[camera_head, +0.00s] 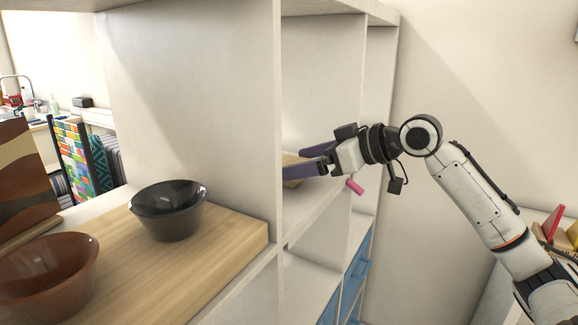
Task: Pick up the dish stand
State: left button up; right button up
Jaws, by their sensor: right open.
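My right gripper (294,163) reaches from the right into an open compartment of the white shelf unit. Its two purple fingers are apart and point left. A tan, wood-coloured object (291,184) is at the fingertips, mostly hidden by the fingers and the white upright panel. It may be the dish stand, but too little of it shows to be sure. I cannot tell whether the fingers touch it. At the far left, a brown and cream striped dish (24,178) leans upright on a dark wooden base (30,233). My left gripper is not in view.
A black bowl (168,212) and a brown bowl (48,275) sit on a wooden board (225,245) left of the upright panel (240,110). A small pink object (354,186) shows below my right gripper. Blue drawers (356,270) are below. Wall space right of the shelf is clear.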

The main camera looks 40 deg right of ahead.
jog(key=shift+x, duration=1.15)
jog(key=shift+r, duration=0.1)
jog(key=c, duration=1.2)
